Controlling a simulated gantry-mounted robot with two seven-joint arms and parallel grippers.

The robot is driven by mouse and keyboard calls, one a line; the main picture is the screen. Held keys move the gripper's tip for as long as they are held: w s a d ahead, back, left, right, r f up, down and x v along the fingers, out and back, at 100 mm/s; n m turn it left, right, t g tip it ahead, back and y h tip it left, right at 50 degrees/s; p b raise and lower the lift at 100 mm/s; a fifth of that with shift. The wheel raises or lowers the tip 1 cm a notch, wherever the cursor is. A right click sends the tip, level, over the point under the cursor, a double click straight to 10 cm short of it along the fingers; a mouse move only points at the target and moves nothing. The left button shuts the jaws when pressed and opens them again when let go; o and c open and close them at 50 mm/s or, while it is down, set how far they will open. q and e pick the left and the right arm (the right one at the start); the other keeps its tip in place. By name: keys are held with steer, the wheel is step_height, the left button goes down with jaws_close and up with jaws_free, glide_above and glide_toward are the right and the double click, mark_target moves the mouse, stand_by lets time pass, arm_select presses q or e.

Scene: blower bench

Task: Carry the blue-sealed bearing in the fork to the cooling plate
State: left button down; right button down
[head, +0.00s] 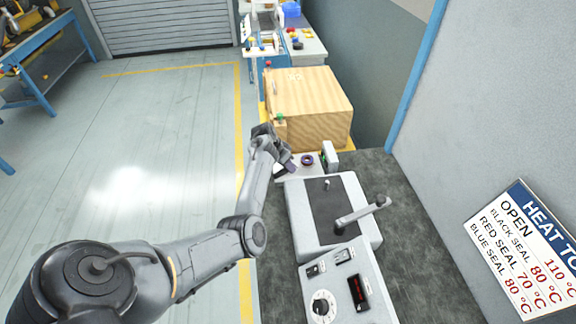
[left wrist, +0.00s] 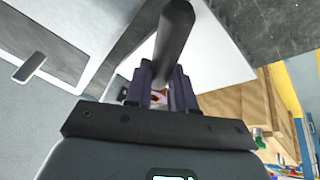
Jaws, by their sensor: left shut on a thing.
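My left gripper (head: 287,162) is at the near left edge of a pale plate (head: 286,174) behind the heater. In the left wrist view its purple fingers (left wrist: 168,90) are shut on a dark round bar, which looks like the fork's handle (left wrist: 176,32). A dark purple-blue ring, which looks like the bearing (head: 307,160), is just right of the gripper, over the pale plate. I cannot tell whether it rests on the plate or in the fork; the fork's tines are not clear. A small orange-brown patch shows between the fingers. My right gripper is not in view.
The grey heater (head: 293,205) with a dark top and a swing bar (head: 360,212) stands nearer on the bench. A wooden crate (head: 310,100) stands behind. A sign (head: 525,250) hangs at right.

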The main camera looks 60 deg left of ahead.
arm_select(q)
steer(key=shift+f+b, duration=0.3)
steer(key=shift+f, duration=0.25)
steer(key=shift+f, duration=0.25)
steer(key=c, duration=0.9)
jaws_free()
steer(key=shift+f, duration=0.1)
